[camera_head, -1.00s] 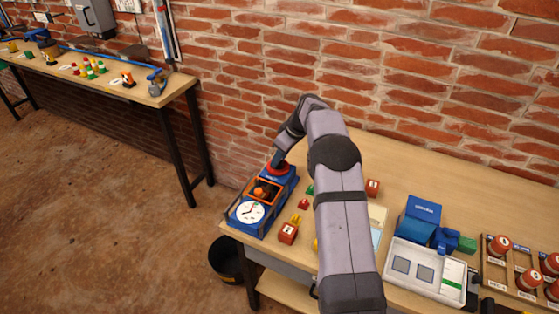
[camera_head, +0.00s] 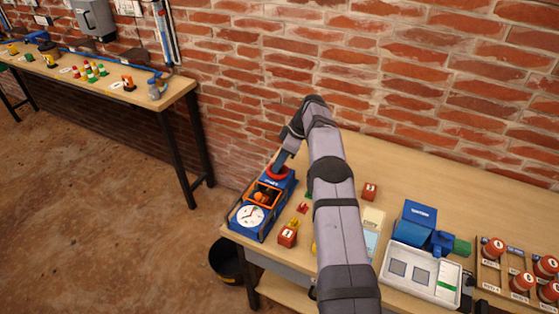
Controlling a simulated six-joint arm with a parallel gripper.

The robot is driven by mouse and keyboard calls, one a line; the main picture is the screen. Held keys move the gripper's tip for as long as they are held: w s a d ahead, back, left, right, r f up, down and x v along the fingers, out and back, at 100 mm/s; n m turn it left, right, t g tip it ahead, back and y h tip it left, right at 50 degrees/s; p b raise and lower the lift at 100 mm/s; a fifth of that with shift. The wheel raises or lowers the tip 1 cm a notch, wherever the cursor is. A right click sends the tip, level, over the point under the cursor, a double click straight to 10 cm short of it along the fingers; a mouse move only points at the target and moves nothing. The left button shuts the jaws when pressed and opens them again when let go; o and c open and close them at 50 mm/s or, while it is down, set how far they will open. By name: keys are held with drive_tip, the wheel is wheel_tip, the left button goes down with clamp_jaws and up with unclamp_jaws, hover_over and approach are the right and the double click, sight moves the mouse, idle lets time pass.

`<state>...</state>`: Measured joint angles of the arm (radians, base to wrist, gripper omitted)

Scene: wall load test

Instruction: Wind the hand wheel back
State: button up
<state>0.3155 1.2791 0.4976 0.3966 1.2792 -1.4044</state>
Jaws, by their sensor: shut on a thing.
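The hand wheel (camera_head: 277,171) is red and sits on the far end of a blue test device (camera_head: 250,236) at the bench's left end. The device has a round white dial (camera_head: 251,216) at its near end and an orange frame (camera_head: 262,195) in the middle. My gripper (camera_head: 279,166) points down at the wheel and is shut on it. The fingertips are small and partly hidden by the wrist, so their exact hold on the rim cannot be made out.
A white tray (camera_head: 420,276), a blue box (camera_head: 414,222) and a wooden rack (camera_head: 490,274) of red-topped weights stand further right. A dark bucket (camera_head: 226,262) is on the floor. The brick wall is close behind.

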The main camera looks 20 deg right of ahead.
sight(288, 172)
drive_tip(key=o, duration=1)
drive_tip(key=shift+o, duration=0.2)
drive_tip(key=b+v, duration=0.1)
drive_tip(key=v, duration=0.6)
drive_tip(key=shift+b, duration=0.3)
drive_tip(key=shift+r, duration=0.15)
